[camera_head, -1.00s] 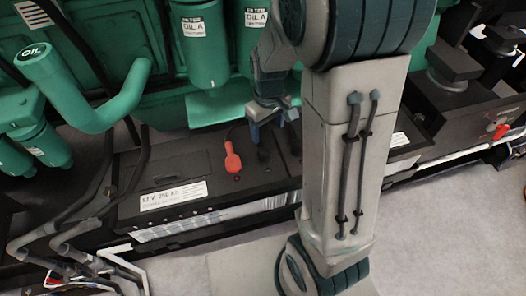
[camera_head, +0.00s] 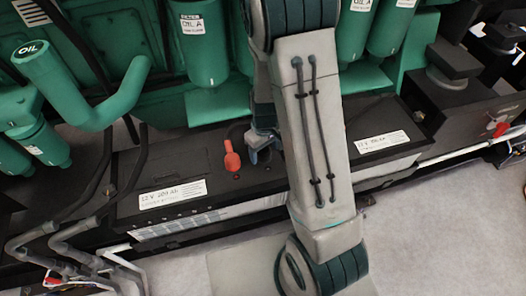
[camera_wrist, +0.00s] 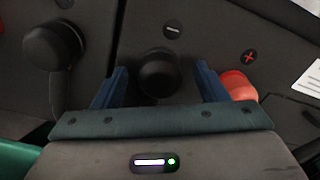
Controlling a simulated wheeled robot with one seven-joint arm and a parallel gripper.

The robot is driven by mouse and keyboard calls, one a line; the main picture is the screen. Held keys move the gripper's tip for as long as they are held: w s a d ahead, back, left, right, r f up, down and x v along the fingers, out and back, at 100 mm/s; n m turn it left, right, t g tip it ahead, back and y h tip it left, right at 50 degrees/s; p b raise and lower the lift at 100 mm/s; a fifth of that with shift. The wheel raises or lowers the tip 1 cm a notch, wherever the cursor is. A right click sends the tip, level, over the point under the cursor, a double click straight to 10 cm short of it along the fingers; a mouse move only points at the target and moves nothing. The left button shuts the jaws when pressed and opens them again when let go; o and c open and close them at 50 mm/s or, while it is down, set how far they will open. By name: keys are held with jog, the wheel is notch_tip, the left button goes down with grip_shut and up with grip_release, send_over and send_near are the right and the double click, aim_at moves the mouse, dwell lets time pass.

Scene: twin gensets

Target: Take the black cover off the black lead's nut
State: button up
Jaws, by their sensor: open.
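In the wrist view a round black cover (camera_wrist: 158,76) stands by a minus mark on the battery top, between the two blue fingers of my gripper (camera_wrist: 160,68). The fingers are open, with a gap on each side of the cover. In the head view my gripper (camera_head: 262,142) is low over the battery (camera_head: 160,170), just right of the red cover (camera_head: 232,160); the black cover cannot be made out there. The red cover also shows in the wrist view (camera_wrist: 238,84), beside the right finger, near a plus mark.
A second black cap (camera_wrist: 50,44) with a black cable stands at left in the wrist view. Green oil filters (camera_head: 200,45) and a green pipe (camera_head: 85,95) stand behind the batteries. Another battery (camera_head: 385,143) lies right of my arm. The grey floor in front is clear.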

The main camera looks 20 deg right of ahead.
jog(key=shift+f, duration=0.1)
jog(key=c, duration=1)
jog(key=shift+c, duration=0.2)
